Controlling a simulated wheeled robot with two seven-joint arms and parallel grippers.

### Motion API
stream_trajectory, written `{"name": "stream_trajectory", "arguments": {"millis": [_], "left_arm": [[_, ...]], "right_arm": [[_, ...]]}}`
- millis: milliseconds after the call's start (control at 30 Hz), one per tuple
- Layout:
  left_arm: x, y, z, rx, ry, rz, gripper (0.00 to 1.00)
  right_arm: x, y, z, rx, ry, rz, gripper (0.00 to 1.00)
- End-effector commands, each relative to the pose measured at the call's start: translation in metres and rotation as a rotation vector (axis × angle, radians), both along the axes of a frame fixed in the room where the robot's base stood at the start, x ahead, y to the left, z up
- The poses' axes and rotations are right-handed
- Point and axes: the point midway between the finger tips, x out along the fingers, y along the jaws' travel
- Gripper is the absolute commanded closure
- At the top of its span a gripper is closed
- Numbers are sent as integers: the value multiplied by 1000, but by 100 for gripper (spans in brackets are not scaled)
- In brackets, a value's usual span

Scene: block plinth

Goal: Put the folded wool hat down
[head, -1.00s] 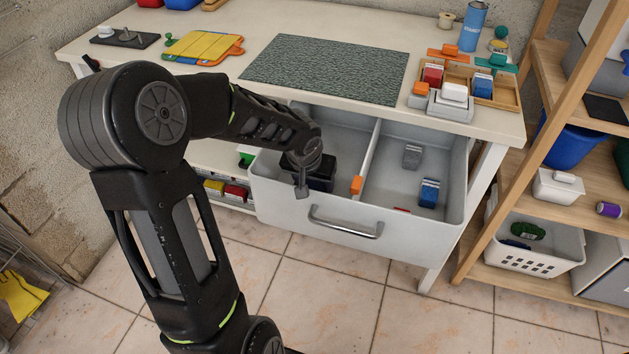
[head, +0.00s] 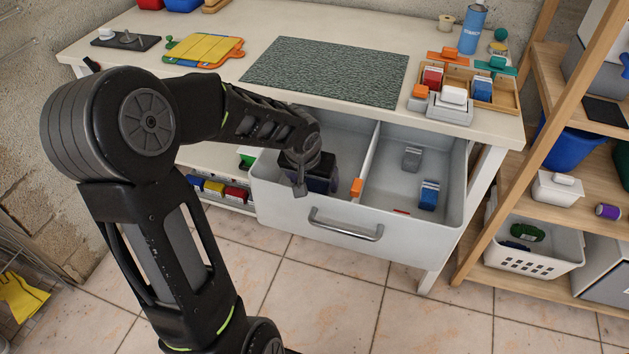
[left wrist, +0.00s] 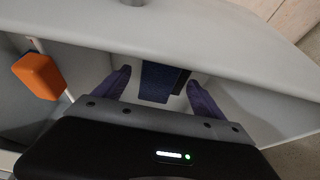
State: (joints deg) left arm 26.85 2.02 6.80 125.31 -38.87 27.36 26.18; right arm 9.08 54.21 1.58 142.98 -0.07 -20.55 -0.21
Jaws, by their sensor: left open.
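My left gripper (head: 318,186) reaches down into the left compartment of the open drawer (head: 330,228). Its fingertips are hidden in the head view. In the left wrist view my left gripper (left wrist: 158,80) has its two fingers apart. A dark blue folded thing (left wrist: 157,82), likely the wool hat, lies between and beyond the fingers, with gaps on both sides. A darker strip shows at its right edge. I cannot make out the hat clearly in the head view. My right gripper is not in view.
A divider with an orange block (head: 356,187) splits the drawer. The right compartment holds a grey item (head: 412,157) and a blue item (head: 428,195). The worktop above carries a grey-green mat (head: 328,72) and a wooden tray (head: 508,101). A shelf rack (head: 520,150) stands at right.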

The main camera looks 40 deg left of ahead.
Motion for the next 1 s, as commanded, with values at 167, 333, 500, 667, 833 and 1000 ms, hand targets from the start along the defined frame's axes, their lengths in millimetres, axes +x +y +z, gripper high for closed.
{"name": "stream_trajectory", "arguments": {"millis": [167, 333, 500, 667, 833, 1000], "left_arm": [[-13, -4, 39, 1, -5, 1, 20], [-26, -9, 69, 0, -4, 1, 20], [-33, -12, 86, 0, 0, 0, 20], [-35, -12, 89, -1, 1, 0, 20], [-35, -12, 89, -1, 1, 0, 20], [-35, -12, 89, 0, 1, 0, 20]], "right_arm": [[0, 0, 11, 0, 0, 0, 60], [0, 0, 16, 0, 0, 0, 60], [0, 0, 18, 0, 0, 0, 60], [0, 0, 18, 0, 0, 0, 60], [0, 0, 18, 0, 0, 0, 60], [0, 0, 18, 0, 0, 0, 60]]}}
